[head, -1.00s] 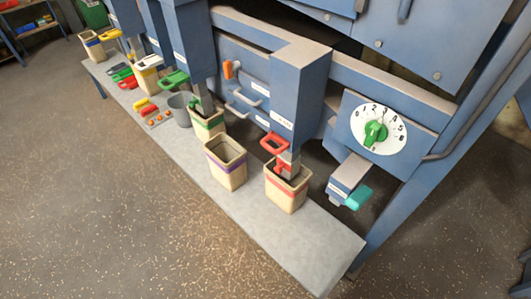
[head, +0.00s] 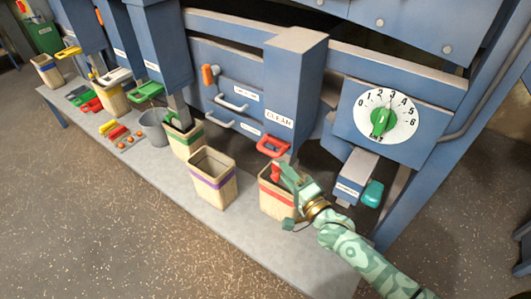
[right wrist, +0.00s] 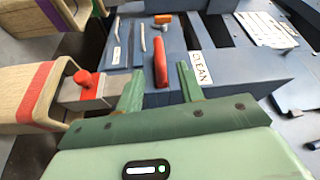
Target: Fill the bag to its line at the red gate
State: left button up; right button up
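The tan bag with the red band (head: 268,203) stands on the grey bench under the spout of the box marked CLEAN; my right gripper hides part of it and its fill cannot be seen. The red gate handle (head: 273,146) sticks out above the bag. A red knob (right wrist: 88,82) is on the spout at the bag's mouth. My right gripper (head: 287,170) is over the bag, just below the handle. In the right wrist view its two fingers (right wrist: 160,84) are apart, with the red handle (right wrist: 160,62) showing between or just beyond them. My left gripper is not in view.
A purple-banded bag (head: 212,180) stands close left, then a green-banded bag (head: 185,139) and a grey bucket (head: 152,128). A numbered dial with a green knob (head: 380,122) and a teal-handled part (head: 371,193) are at the right. The bench front is mostly clear.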

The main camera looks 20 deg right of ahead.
aim_at(270, 155)
jog(key=b+x, duration=0.2)
jog(key=x, duration=0.7)
jog(key=shift+d+f, duration=0.1)
jog(key=shift+f, duration=0.1)
jog(key=shift+w+r, duration=0.15)
jog(key=shift+w, duration=0.4)
